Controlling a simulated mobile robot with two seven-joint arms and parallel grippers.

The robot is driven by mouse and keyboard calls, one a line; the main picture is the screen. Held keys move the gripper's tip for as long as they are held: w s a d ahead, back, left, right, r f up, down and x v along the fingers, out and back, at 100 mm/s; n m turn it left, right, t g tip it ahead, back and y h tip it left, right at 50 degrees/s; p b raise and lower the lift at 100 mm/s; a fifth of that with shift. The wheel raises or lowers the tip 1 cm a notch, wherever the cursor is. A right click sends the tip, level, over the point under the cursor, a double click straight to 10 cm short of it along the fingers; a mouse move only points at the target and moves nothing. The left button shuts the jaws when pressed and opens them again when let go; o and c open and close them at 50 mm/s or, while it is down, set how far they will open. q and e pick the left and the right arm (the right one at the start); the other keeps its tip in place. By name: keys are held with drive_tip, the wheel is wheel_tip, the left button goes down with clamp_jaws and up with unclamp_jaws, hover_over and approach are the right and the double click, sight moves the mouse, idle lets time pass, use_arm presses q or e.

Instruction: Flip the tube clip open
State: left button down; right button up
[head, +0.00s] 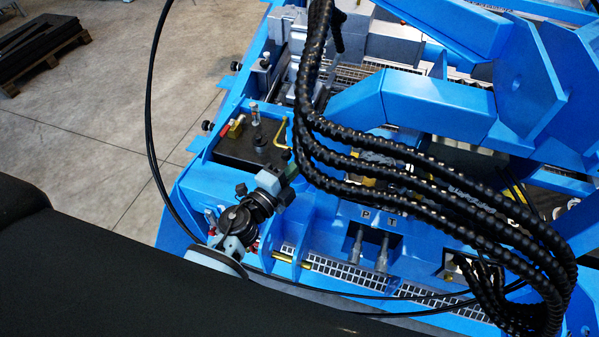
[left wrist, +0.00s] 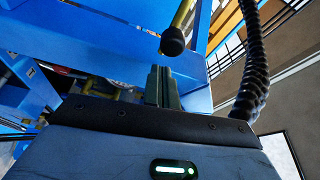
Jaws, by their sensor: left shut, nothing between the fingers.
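I cannot pick out the tube clip with certainty. In the left wrist view, a yellow rod with a black rounded end (left wrist: 173,40) stands just beyond the fingertips of my left gripper (left wrist: 158,72). The fingers are shut together with nothing between them. A small gap appears between fingertips and black end; contact cannot be confirmed. In the head view, my left gripper (head: 290,172) is at the dark tank top, beside a thin bent yellow rod (head: 282,128). The hoses partly cover that area. My right gripper is in neither view.
Thick black ribbed hoses (head: 400,185) hang across the blue machine frame (head: 430,105), close to the right of my left gripper. A red-and-yellow fitting (head: 236,127) and a clear-topped cylinder (head: 255,115) stand on the dark tank (head: 232,152). Open concrete floor (head: 120,90) lies left.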

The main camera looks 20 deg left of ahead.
use_arm(q)
drive_tip(key=shift+a+f, duration=0.1)
drive_tip(key=shift+a, duration=0.7)
